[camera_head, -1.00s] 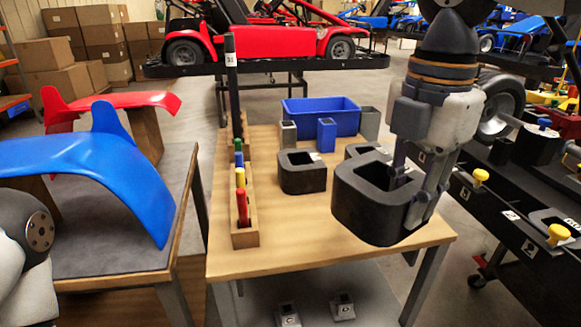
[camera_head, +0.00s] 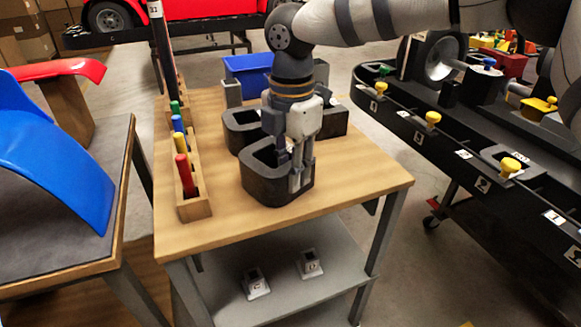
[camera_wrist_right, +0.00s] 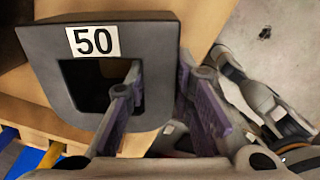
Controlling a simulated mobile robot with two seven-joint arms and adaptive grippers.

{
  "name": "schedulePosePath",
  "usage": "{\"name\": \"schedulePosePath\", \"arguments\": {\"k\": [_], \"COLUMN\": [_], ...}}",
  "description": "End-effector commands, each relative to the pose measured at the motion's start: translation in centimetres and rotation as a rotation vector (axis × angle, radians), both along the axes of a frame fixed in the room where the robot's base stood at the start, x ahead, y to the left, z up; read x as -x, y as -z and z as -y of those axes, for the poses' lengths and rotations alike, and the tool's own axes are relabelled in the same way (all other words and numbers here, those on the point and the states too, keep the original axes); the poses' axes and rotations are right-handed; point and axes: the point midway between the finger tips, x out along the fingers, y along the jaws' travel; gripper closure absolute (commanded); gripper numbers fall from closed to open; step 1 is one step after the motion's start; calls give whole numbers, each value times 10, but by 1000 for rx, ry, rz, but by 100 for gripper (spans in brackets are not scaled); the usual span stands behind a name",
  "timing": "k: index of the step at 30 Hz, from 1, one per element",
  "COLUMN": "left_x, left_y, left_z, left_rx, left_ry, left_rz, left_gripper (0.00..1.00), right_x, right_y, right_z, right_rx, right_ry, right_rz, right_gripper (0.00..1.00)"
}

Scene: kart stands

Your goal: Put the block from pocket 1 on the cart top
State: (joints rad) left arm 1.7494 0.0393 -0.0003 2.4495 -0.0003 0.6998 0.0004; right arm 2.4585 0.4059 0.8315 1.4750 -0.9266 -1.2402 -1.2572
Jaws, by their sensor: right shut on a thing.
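A black block with a square opening (camera_head: 262,184) stands at the front of the wooden cart top (camera_head: 350,190). It looks upright and on or very close to the wood; I cannot tell whether it touches. My right gripper (camera_head: 291,168) is shut on one wall of this block, one finger inside the opening and one outside. In the right wrist view the block (camera_wrist_right: 60,75) carries a "50" label, and the gripper (camera_wrist_right: 162,88) straddles its side wall. My left gripper is out of view.
Another black block (camera_head: 233,137) stands just behind, with a blue bin (camera_head: 247,70) and a grey block (camera_head: 232,93) farther back. A wooden rack (camera_head: 196,208) with coloured pegs lines the left edge. A black cart with yellow knobs (camera_head: 433,118) stands at right. The front right wood is clear.

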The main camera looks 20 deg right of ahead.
Motion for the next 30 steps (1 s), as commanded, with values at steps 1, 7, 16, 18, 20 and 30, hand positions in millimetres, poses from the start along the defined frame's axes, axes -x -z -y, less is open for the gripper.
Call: {"name": "schedulePosePath", "arguments": {"k": [1, 7, 16, 18, 20, 30], "left_x": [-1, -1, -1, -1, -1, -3], "left_y": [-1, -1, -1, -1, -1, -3], "left_z": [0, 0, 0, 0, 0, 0], "left_rx": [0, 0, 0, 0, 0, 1], "left_ry": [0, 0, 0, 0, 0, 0], "left_rz": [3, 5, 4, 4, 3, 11], "left_gripper": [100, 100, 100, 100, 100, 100], "right_x": [-1, 0, 0, 0, 0, -1], "right_y": [-3, -2, 1, 1, 0, -76], "right_z": [0, 0, 0, 0, 0, 0], "right_rx": [-1, 1, 1, 1, 0, 1], "right_ry": [0, 0, -1, -1, 0, 1], "right_rz": [6, 5, 3, 3, 2, 8], "right_gripper": [100, 100, 58, 58, 58, 58]}}
